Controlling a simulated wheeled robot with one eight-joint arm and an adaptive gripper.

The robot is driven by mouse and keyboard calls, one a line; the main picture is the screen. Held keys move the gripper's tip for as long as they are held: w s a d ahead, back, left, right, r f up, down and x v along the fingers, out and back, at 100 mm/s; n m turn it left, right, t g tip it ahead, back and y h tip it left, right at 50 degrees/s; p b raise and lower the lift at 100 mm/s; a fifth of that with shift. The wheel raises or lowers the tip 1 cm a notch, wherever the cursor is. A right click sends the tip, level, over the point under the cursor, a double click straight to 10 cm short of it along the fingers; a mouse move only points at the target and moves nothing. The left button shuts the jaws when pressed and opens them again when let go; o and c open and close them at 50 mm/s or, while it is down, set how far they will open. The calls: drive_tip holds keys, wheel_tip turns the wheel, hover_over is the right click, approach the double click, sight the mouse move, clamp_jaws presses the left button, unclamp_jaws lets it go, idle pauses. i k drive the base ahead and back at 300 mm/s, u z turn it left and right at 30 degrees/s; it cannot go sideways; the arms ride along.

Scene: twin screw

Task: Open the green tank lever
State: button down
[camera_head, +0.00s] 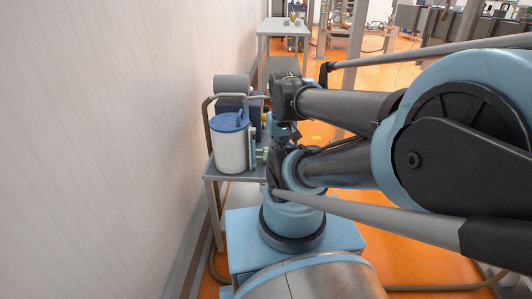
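A white tank (232,152) with a blue lid (230,122) stands upright on a grey table. A small green part (265,155), possibly the lever, shows at the tank's right side, low down by a pale fitting. It is too small to tell its position. My gripper (283,137) seems to hang just right of the tank, at the end of my arm. My own arm links partly hide it. Its fingers are not clear, and I cannot tell whether they touch the green part.
The grey table (238,175) carries a grey cylinder (232,84) and dark blue machinery behind the tank. A brown hose (207,118) loops at its left. A pale wall (110,140) runs close along the left. Another table (284,27) stands farther back. Orange floor shows at right.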

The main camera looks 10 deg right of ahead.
sight(266, 150)
drive_tip(key=z, duration=0.35)
drive_tip(key=k, duration=0.85)
drive_tip(key=z, duration=0.6)
drive_tip(key=k, duration=0.5)
drive_tip(key=z, duration=0.15)
drive_tip(key=i, duration=0.7)
drive_tip(key=u, duration=0.15)
